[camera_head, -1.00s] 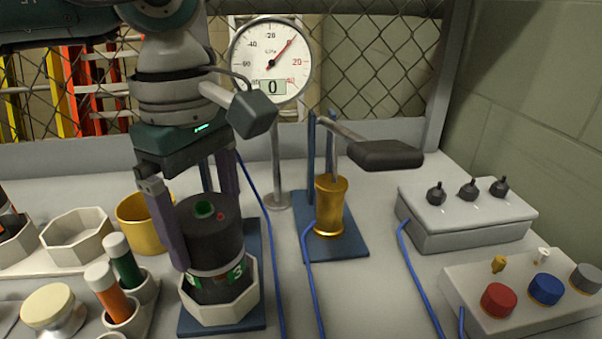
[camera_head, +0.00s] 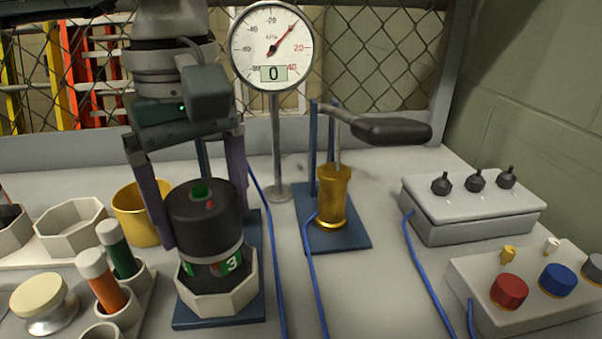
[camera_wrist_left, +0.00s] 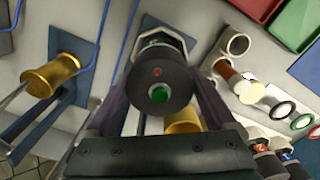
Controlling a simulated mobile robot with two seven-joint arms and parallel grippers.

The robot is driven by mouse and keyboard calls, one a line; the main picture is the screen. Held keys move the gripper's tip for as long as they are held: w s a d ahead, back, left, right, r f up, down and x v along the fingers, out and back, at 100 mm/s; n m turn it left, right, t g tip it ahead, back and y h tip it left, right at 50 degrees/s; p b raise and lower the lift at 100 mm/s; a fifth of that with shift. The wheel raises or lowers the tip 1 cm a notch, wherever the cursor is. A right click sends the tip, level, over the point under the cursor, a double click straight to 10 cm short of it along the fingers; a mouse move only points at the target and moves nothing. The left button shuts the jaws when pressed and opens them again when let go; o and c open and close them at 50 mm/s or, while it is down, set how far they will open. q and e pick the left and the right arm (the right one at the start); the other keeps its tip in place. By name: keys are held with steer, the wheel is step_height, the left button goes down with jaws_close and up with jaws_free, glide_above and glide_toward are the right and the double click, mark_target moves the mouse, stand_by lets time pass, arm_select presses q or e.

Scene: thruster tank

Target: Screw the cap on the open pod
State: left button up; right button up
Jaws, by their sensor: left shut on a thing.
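A black cap (camera_head: 204,207) with a green button and a small red mark on top sits on the pod (camera_head: 212,263), which shows a dark body with green and red labels and the number 3. The pod stands upright in a white octagonal holder (camera_head: 217,302) on a blue plate. My left gripper (camera_head: 207,220) reaches down from above with its two purple fingers on opposite sides of the cap, shut on it. In the left wrist view the cap (camera_wrist_left: 158,92) shows between the fingers. Whether the threads are engaged is hidden. My right gripper is not in view.
A gold cylinder (camera_head: 332,197) on a blue stand (camera_head: 345,240) is to the right, under a dark lever handle (camera_head: 392,132). A gauge (camera_head: 272,47) reads 0. Left are a yellow cup (camera_head: 138,215) and capped tubes (camera_head: 102,282). Switch boxes (camera_head: 470,212) stand at right.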

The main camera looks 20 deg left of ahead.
arm_select(q)
steer(key=m+b, duration=0.3)
steer(key=m, duration=0.3)
steer(key=shift+f+m, duration=0.1)
steer(key=shift+m, duration=0.2)
steer(key=m+b, duration=0.2)
steer(key=m, duration=0.2)
steer(key=shift+m+b, duration=0.45)
steer(key=shift+m, duration=0.55)
steer(key=o, duration=1)
steer(key=shift+c, duration=0.2)
